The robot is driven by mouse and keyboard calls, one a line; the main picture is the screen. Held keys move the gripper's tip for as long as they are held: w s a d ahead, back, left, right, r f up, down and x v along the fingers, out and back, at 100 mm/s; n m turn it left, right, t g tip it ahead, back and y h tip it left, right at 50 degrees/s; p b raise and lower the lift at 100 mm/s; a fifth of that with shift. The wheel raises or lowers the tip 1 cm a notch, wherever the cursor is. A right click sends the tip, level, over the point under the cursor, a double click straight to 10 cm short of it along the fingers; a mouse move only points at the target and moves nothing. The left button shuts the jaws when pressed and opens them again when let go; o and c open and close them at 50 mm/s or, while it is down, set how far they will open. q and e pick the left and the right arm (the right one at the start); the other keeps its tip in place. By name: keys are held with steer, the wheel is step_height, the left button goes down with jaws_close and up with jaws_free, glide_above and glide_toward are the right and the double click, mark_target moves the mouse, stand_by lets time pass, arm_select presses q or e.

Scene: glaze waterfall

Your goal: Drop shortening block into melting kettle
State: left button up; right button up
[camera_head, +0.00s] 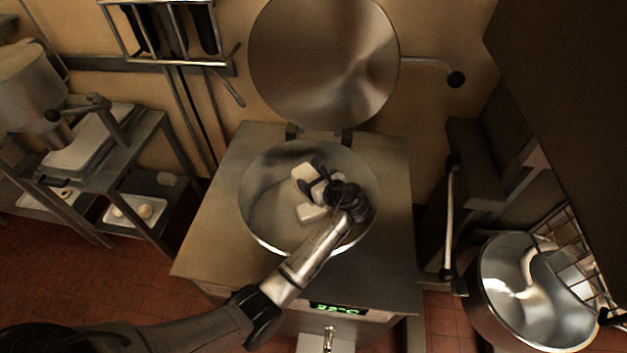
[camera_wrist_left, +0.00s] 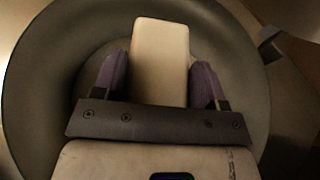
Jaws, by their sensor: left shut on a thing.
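The melting kettle (camera_head: 256,215) is a round steel bowl set in a steel cabinet, with its lid raised. My left gripper (camera_head: 318,188) reaches over the bowl from the front. It is shut on a white shortening block (camera_head: 303,173), which is partly covered by the dark fingers. In the left wrist view the block (camera_wrist_left: 160,60) stands out between the two purple-padded fingers, with the round bowl wall (camera_wrist_left: 40,90) behind it. Another white patch (camera_head: 311,212) shows just below the fingers; I cannot tell whether it is a separate block. My right gripper is not in view.
The round lid (camera_head: 325,60) stands upright behind the bowl, with a handle rod at its right. A steel rack with trays (camera_head: 140,210) stands at the left. A shiny steel pot (camera_head: 535,290) stands at the lower right. The cabinet top is clear.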

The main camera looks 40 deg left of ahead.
arm_select(q)
steer(key=shift+r, duration=0.1)
steer(key=o, duration=1.3)
steer(key=v, duration=1.3)
steer(key=shift+d+p, duration=0.35)
steer(key=shift+d, duration=0.05)
